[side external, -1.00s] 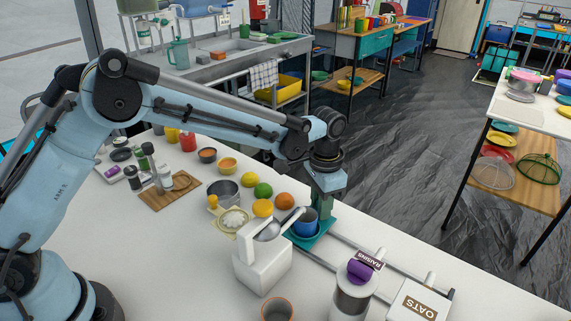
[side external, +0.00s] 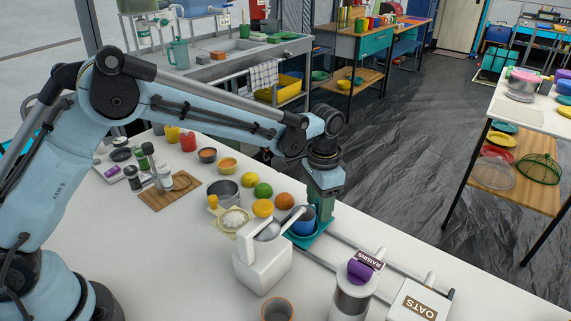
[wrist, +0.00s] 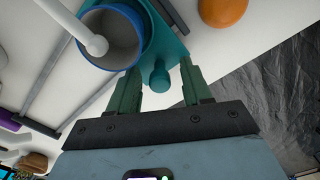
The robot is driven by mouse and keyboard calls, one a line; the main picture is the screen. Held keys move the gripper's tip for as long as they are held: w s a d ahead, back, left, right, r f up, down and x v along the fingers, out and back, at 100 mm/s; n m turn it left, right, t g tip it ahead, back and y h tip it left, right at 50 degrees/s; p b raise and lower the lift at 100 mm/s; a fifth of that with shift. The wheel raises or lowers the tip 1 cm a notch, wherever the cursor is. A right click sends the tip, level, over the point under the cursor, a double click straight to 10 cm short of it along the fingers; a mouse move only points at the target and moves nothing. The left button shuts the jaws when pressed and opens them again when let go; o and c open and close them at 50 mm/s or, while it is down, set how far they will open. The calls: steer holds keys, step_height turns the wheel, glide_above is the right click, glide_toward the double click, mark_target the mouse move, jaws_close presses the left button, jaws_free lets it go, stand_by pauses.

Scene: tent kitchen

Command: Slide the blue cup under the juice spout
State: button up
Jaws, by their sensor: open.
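The blue cup (side external: 304,222) stands on a teal sliding tray (side external: 311,241) on two rails. In the wrist view the cup (wrist: 111,36) is at upper left, with a white bar with a rounded end in front of it. The tray's teal knob (wrist: 159,76) lies between the fingers of my gripper (wrist: 160,84). The gripper is open, one green finger on each side, with no clear grip on the knob. In the side view my gripper (side external: 321,203) is low behind the cup. A white juice press (side external: 262,264) stands in front; its spout is hard to make out.
The rails (side external: 365,262) run right toward the raisins dispenser (side external: 358,275) and oats dispenser (side external: 416,302). An orange (side external: 284,201) and other fruit lie left of the cup. An empty cup (side external: 277,311) stands at the front. The counter's left front is clear.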

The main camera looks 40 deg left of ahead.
steer(key=shift+r, duration=3.3)
steer(key=shift+a+r, duration=0.1)
steer(key=shift+r, duration=0.05)
steer(key=s+a+r+n+t, duration=0.2)
steer(key=s+a+n+t, duration=0.1)
steer(key=s+a, duration=0.4)
steer(key=s+a+r+n+t, duration=0.2)
steer(key=s+a, duration=0.5)
steer(key=s, duration=0.5)
steer(key=shift+a+r+n+t, duration=0.4)
steer(key=shift+n+t, duration=0.1)
steer(key=shift+t, duration=0.6)
